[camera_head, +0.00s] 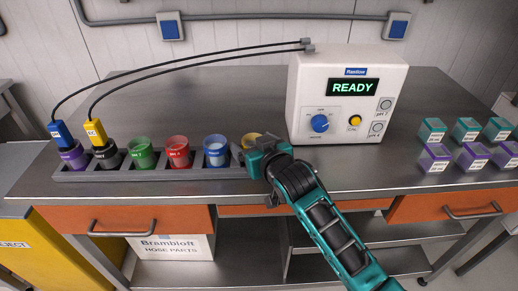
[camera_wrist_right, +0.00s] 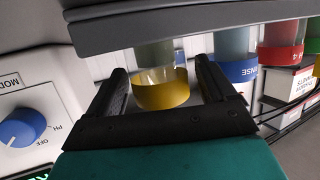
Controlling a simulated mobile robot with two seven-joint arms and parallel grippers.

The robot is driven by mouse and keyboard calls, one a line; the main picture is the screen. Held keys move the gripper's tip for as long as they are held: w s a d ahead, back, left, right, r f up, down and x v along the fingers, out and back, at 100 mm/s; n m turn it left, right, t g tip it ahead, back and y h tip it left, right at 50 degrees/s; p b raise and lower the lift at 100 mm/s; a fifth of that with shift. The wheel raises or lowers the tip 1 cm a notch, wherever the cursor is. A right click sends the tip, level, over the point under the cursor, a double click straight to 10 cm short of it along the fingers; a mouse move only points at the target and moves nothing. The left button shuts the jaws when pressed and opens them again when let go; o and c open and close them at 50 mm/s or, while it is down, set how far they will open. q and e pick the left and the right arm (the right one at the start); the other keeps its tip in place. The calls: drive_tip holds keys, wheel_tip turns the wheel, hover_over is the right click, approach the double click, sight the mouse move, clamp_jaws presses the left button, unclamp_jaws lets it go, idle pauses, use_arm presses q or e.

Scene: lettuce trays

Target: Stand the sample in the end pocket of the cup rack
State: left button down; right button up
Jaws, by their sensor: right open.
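My right gripper (camera_head: 258,157) is at that end of the rack, partly covering the cup. In the right wrist view the sample (camera_wrist_right: 162,92) is between the two spread black fingers of my right gripper (camera_wrist_right: 165,88), with gaps visible beside it. The rack (camera_wrist_right: 200,28) crosses the top of that view. My left gripper is not in view.
Purple, black, green (camera_head: 140,152), red (camera_head: 178,152) and blue-banded (camera_head: 215,150) cups fill the rack. Cabled probes stand in the first two. A white meter (camera_head: 345,95) reading READY stands right of my gripper. Several teal and purple boxes (camera_head: 435,158) sit far right.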

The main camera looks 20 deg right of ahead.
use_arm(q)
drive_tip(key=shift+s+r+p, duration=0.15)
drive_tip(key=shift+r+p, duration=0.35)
use_arm(e)
drive_tip(key=v, duration=1.2)
drive_tip(key=shift+r, duration=0.1)
